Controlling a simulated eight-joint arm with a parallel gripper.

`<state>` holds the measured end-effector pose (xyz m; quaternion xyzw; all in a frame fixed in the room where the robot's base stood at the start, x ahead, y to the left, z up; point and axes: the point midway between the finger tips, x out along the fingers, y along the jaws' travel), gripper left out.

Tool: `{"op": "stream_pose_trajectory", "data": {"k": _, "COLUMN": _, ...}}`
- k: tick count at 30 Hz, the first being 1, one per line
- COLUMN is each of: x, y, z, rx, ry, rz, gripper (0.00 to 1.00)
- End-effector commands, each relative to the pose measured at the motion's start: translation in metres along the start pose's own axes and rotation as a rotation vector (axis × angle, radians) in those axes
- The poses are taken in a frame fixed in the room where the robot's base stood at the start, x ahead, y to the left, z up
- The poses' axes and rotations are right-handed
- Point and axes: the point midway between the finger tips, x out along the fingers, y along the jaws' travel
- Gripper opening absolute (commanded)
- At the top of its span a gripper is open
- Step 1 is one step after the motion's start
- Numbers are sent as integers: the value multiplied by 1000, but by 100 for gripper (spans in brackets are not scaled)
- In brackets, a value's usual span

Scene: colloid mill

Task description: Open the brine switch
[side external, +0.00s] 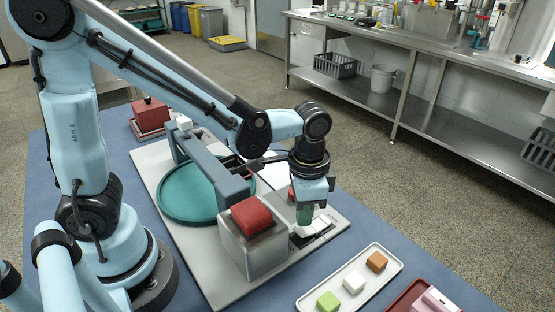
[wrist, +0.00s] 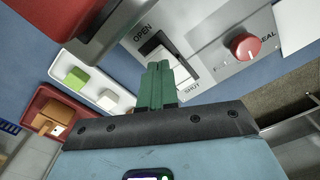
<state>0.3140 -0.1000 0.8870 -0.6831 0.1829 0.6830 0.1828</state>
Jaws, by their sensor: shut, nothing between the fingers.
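The white rocker switch (wrist: 154,47) is set in a grey panel, with OPEN printed by one end and SHUT by the other. It also shows in the side view (side external: 318,226), partly behind my gripper. My gripper (side external: 305,222) points down at the switch, its green fingers together with nothing between them. In the wrist view the fingers (wrist: 159,68) cover part of the rocker, nearer the SHUT end. I cannot tell whether the tips touch it or which way it is tipped.
A red knob (wrist: 245,46) is beside the switch on the panel. A metal box with a red top (side external: 251,216) stands close to my gripper. A teal round pan (side external: 188,199) lies behind it. A white tray (side external: 309,299) with small blocks is in front.

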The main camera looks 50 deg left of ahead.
Motion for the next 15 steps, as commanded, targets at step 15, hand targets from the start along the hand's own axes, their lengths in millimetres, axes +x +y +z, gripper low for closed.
{"op": "stream_pose_trajectory", "data": {"k": 15, "x": 7, "y": 0, "z": 0, "rx": 0, "ry": 0, "rz": 0, "gripper": 0}}
